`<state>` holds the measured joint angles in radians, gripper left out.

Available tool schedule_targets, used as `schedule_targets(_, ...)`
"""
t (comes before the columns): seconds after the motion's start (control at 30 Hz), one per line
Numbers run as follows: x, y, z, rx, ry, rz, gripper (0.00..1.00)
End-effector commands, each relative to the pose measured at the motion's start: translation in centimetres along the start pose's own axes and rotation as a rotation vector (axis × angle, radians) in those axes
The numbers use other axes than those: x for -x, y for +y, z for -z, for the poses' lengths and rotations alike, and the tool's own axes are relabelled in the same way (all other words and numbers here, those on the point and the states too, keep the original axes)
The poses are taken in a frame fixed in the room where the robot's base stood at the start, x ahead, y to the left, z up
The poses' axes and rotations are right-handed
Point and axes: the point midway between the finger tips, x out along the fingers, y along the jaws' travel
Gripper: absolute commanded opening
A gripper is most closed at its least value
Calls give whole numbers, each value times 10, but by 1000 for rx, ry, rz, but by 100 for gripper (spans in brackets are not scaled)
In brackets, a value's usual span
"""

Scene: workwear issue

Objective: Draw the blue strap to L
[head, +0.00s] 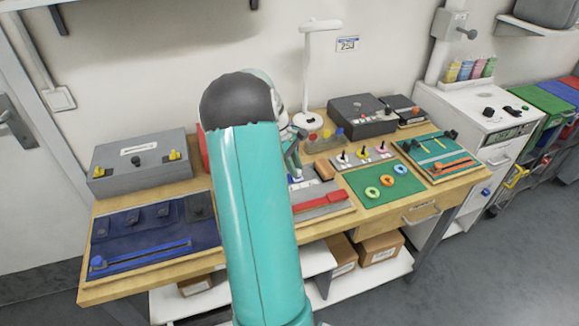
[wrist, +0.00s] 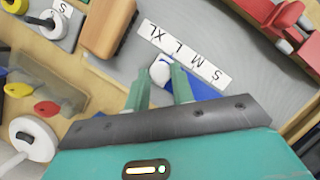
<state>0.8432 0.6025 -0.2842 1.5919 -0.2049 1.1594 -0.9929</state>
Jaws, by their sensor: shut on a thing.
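The blue strap (wrist: 206,92) lies on a grey board (wrist: 250,62). Its white end tip (wrist: 160,72) sits between the fingertips of my gripper (wrist: 160,82), which is shut on it. A white strip (wrist: 184,53) printed with size letters runs along the board just beyond the tip. The tip is beside the strip's middle part; I cannot tell exactly which letter it lines up with. In the head view my gripper (head: 293,160) is over the grey board (head: 318,212) at the bench middle, and my arm hides part of it.
A red strap piece (head: 322,203) lies on the board's near side. A brown block (wrist: 110,25) stands close left of the strip in the wrist view. A green mat (head: 385,188) with rings is to the right, and a dark blue mat (head: 150,232) to the left.

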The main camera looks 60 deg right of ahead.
Motion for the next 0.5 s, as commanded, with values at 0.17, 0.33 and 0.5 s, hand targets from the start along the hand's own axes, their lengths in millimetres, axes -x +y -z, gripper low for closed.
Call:
schedule_targets(0.17,1,0,1,1,1,-2,40)
schedule_targets(0.33,1,0,1,1,1,-1,46)
schedule_targets(0.5,2,0,1,1,1,-1,46)
